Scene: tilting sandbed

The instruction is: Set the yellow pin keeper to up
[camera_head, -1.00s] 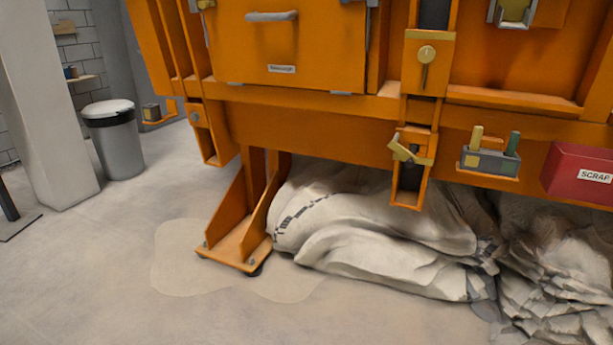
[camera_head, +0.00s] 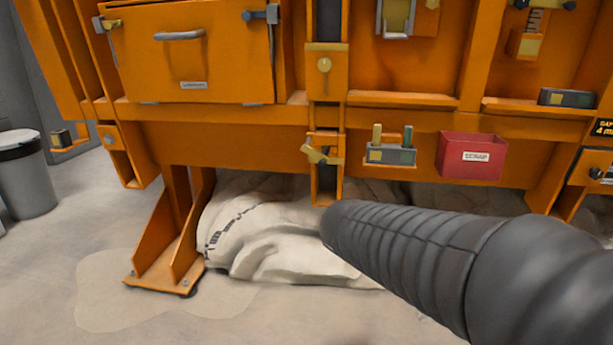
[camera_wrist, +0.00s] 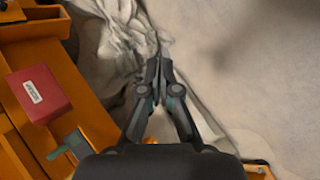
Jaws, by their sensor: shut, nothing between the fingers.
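A yellow pin keeper (camera_head: 320,152) sits on the narrow orange bracket low on the front of the orange frame. It is a small tilted bar, its upper end leaning left in the head view. My gripper (camera_wrist: 157,64) shows in the wrist view with its dark fingers together and empty, above the floor and pale sacking. The head view shows only my dark arm, low on the right; my gripper is out of sight there. I cannot make out the pin keeper clearly in the wrist view.
A red scrap bin (camera_head: 472,156) hangs right of the keeper and shows in the wrist view (camera_wrist: 40,93). A grey holder (camera_head: 391,154) with yellow and green pieces sits between them. White sacks (camera_head: 270,235) lie underneath. An orange leg (camera_head: 172,240) stands left. Floor in front is open.

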